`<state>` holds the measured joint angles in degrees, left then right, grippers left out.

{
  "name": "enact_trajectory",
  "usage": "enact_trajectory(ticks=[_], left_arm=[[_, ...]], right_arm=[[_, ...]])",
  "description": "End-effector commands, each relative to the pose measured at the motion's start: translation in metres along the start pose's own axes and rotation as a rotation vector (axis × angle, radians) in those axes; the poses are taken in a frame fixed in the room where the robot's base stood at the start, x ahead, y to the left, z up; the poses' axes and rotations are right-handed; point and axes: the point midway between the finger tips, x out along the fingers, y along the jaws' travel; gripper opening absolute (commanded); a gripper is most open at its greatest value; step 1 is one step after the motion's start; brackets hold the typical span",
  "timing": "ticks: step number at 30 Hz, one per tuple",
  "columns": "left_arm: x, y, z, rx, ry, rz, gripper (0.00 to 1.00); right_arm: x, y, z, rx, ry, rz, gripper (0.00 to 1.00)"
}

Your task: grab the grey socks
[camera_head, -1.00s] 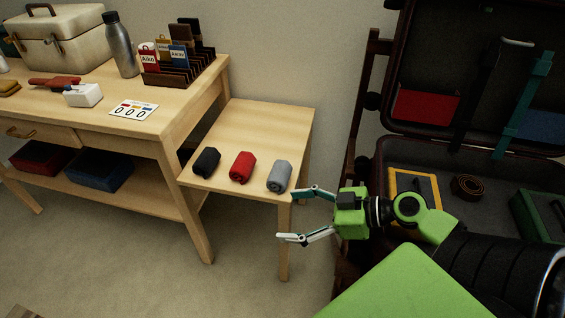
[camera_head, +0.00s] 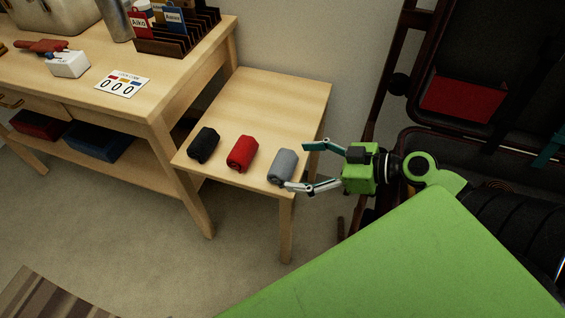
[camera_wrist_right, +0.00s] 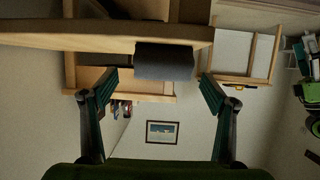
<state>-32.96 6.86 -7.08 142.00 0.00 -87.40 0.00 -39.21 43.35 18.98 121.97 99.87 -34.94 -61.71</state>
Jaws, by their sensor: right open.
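The grey socks (camera_head: 283,166) are a rolled bundle at the front right corner of the small wooden side table (camera_head: 262,100). My right gripper (camera_head: 305,167) is open just right of them. One finger reaches close to the socks' lower front end; I cannot tell whether it touches. In the right wrist view the grey socks (camera_wrist_right: 164,62) lie ahead between the two spread fingertips (camera_wrist_right: 157,85), with nothing held. My left gripper is not in view.
Red socks (camera_head: 242,153) and black socks (camera_head: 203,145) lie in a row to the left. A larger desk (camera_head: 170,85) with a card and white box stands at left. The open suitcase (camera_head: 425,140) is at right, behind my arm.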

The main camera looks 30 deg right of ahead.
Motion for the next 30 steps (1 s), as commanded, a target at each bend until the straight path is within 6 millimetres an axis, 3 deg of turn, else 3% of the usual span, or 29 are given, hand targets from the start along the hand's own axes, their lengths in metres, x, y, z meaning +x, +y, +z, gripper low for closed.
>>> enact_trajectory(ticks=[13,23,24,28,30], left_arm=[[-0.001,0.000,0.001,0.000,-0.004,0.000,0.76],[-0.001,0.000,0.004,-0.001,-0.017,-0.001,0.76],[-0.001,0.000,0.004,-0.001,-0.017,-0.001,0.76],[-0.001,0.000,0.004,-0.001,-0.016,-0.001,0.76],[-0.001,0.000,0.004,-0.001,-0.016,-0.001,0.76]], right_arm=[[0.049,-0.004,-0.004,0.000,0.001,0.001,0.78],[0.056,-0.004,-0.003,0.001,-0.001,0.001,0.78],[0.056,-0.004,-0.003,0.001,-0.001,0.001,0.76],[0.056,-0.004,-0.003,0.001,-0.001,0.001,0.42],[0.056,-0.004,-0.003,0.001,-0.001,0.001,0.39]])
